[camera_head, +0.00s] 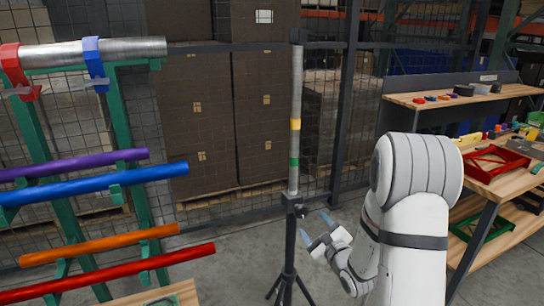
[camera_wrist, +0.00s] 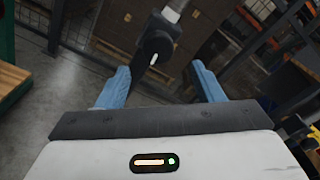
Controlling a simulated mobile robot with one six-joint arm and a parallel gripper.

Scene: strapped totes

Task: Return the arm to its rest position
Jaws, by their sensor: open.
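My gripper (camera_head: 320,230) is in the middle of the head view, at the end of my white arm. Its two light blue fingers are apart with nothing between them. They also show in the wrist view (camera_wrist: 158,88), spread wide. Just to the left of my gripper in the head view stands a black tripod stand (camera_head: 290,240). An upright grey metal tube (camera_head: 296,90) with a yellow band and a green band rises from it. The wrist view shows a dark round part (camera_wrist: 154,45) beyond the fingers, apparently of the stand. I cannot tell the exact gap.
On the left, a green rack (camera_head: 120,110) holds a grey pipe (camera_head: 135,49) with red and blue straps, and purple, blue, orange and red tubes. On the right, a wooden workbench (camera_head: 505,175) carries a red tray (camera_head: 495,163). Stacked brown boxes (camera_head: 195,120) stand behind a mesh fence.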

